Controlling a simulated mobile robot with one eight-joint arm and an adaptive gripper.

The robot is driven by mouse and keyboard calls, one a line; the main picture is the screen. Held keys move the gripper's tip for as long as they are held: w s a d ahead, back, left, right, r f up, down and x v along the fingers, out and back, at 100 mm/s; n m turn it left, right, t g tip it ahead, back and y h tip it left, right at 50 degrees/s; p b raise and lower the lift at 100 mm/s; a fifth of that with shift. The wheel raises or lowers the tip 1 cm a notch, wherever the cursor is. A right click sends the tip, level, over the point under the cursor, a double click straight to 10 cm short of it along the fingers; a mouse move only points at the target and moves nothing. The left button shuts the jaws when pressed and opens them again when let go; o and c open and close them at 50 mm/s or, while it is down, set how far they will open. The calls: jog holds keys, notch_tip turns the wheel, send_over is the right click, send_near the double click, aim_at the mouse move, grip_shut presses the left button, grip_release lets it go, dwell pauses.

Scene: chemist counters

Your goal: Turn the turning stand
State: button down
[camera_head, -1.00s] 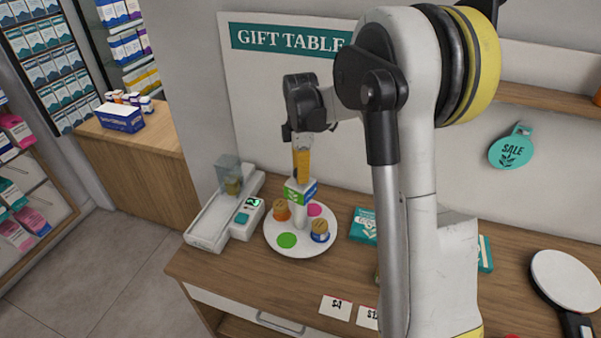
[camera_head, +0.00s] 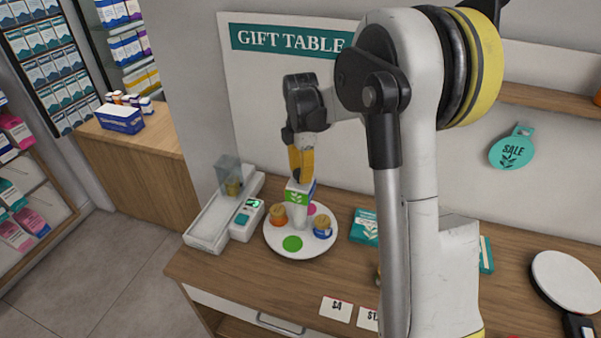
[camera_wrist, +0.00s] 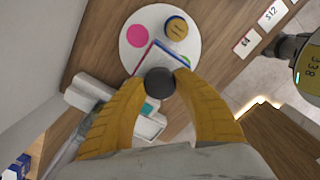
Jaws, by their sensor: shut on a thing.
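The turning stand (camera_head: 268,238) is a round white plate on the wooden table, with a central post carrying a small green and white sign block (camera_head: 298,196). My gripper (camera_head: 300,178) is above the post, pointing down. In the wrist view its yellow fingers (camera_wrist: 160,88) are shut on the dark round knob (camera_wrist: 159,80) at the post's top. The fingers and knob hide part of the plate there.
A white scale-like device (camera_head: 225,208) with a clear box stands close on the left. A teal box (camera_head: 364,226) lies to the right. Price cards (camera_head: 336,309) lie near the front edge. A round white mirror-like thing (camera_head: 566,281) is at far right. A wall stands behind.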

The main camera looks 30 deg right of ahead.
dwell(0.3)
jog(key=c, duration=0.9)
grip_release()
jog(key=shift+o, duration=0.2)
jog(key=shift+r, duration=0.1)
notch_tip(320, 180, up, 12)
